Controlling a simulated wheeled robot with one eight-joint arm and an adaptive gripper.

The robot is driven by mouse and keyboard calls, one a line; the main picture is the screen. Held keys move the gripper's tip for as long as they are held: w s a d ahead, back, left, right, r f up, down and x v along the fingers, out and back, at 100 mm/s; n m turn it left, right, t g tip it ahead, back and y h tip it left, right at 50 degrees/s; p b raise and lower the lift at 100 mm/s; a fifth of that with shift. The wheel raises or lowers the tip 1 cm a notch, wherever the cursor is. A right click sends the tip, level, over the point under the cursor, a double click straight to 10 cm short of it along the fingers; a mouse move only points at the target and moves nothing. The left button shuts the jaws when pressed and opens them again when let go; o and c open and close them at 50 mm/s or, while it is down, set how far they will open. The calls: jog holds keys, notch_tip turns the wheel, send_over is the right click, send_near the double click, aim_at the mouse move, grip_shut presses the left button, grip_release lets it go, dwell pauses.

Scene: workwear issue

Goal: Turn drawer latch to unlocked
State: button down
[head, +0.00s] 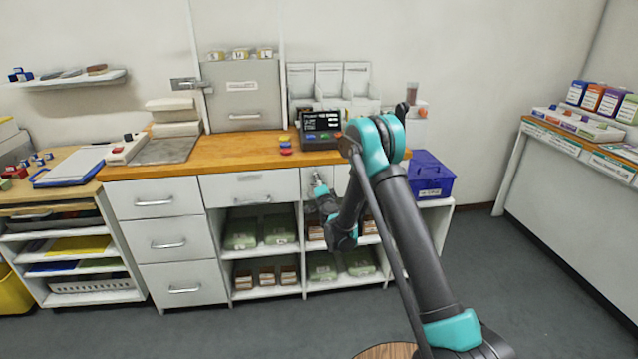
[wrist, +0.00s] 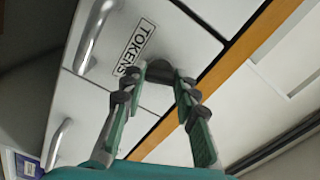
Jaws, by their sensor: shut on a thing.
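My gripper (wrist: 160,73) is at the drawer front, with its two fingers closed on a dark grey rounded latch (wrist: 158,70). The latch is mostly hidden between the fingertips, so I cannot tell which way it points. The drawer (wrist: 108,50) is pale, carries a TOKENS label and has a metal bar handle. It looks shut. In the head view my gripper (head: 319,184) reaches the upper front of the cabinet under the wooden counter, and my arm hides part of that front.
The wooden counter (head: 225,152) runs just above the drawer fronts, and its edge shows close to my fingers in the wrist view. A terminal (head: 320,124) and coloured buttons stand on it. Open shelves with green bins lie below. A blue crate (head: 430,176) stands to the right.

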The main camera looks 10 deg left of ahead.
jog(key=m, duration=0.4)
dwell(0.6)
jog(key=c, duration=1.2)
grip_release()
jog(key=shift+o, duration=0.2)
